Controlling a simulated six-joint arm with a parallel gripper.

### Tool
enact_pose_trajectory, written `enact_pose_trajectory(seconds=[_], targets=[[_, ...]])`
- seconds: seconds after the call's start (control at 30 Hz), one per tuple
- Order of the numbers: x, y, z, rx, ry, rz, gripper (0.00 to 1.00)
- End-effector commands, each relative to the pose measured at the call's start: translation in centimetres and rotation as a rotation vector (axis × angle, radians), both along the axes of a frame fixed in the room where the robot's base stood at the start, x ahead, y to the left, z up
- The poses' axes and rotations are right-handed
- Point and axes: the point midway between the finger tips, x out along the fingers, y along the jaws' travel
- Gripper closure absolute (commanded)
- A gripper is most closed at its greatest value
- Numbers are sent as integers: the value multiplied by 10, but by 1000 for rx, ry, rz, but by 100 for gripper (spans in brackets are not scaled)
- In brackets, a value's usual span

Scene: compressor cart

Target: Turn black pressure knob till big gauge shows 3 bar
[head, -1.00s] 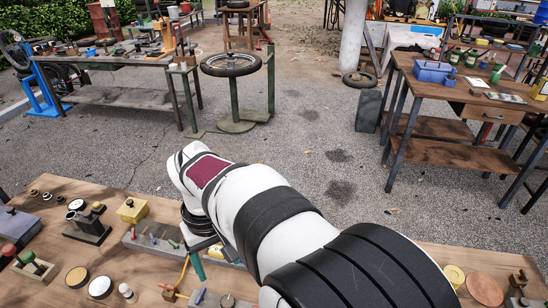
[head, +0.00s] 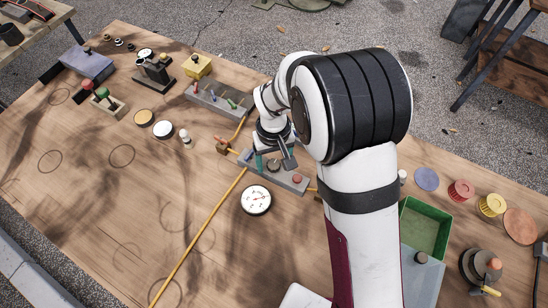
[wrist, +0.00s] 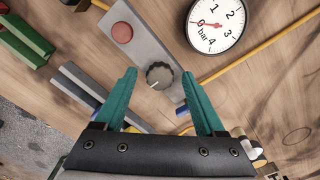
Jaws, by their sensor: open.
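The black pressure knob (wrist: 160,75), with a pale pointer mark, sits on a grey bar (wrist: 138,52); it also shows in the head view (head: 274,165). My gripper (wrist: 159,72) is open, its teal fingers on either side of the knob in the wrist view, with visible gaps. Whether the fingertips are down at knob height I cannot tell. The big gauge (wrist: 217,24) is white with a dark rim, marked 0 to 4 bar. Its red needle points at about 0. In the head view the gauge (head: 256,200) lies just in front of the bar.
A red button (wrist: 122,33) is on the same bar. A yellow hose (head: 200,236) crosses the wooden table. A second grey block (head: 220,98) with small levers lies behind left. A green tray (head: 425,228) stands right of my arm. The table front left is mostly clear.

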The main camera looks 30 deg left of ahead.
Motion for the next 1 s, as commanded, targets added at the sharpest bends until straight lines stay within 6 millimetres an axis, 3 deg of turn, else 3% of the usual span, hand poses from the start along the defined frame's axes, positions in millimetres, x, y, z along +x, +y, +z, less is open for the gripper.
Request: enact_pose_trajectory(seconds=[0.07,0.4,0.77,1.0], targets=[[0,0,0,0,0,0,37],[0,0,1,0,0,0,98],[0,0,1,0,0,-35,100],[0,0,1,0,0,-178,100]])
